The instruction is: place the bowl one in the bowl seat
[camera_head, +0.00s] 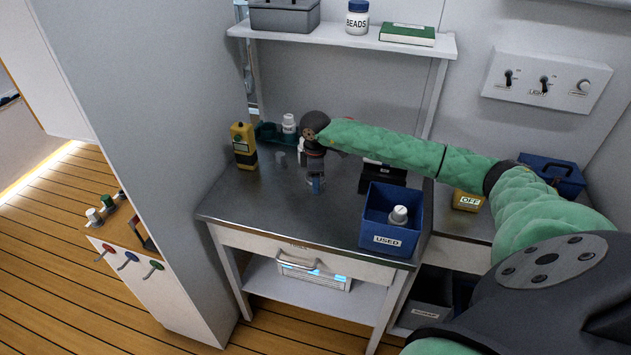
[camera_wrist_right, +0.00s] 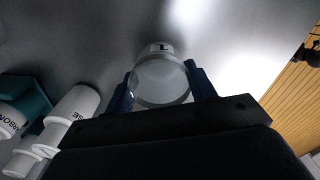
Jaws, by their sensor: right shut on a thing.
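A clear round bowl (camera_wrist_right: 160,84) with a small marked white label (camera_wrist_right: 158,49) sits between the two dark blue fingers of my right gripper (camera_wrist_right: 160,92) in the right wrist view. I take it for bowl one. In the head view my right gripper (camera_head: 315,184) points down low over the left part of the metal bench, shut on the bowl, which is mostly hidden there. I cannot tell whether the bowl touches the bench. I cannot make out the bowl seat for certain; a black block (camera_head: 386,174) with a white label stands right of the gripper, partly behind my arm.
A blue USED bin (camera_head: 388,239) holding a white bottle (camera_head: 398,215) stands at the bench's front right. A yellow device (camera_head: 243,147) and a teal tray (camera_head: 266,134) with white bottles (camera_head: 289,124) are at the back left. A shelf (camera_head: 340,38) hangs above. The front-left metal top (camera_head: 260,205) is clear.

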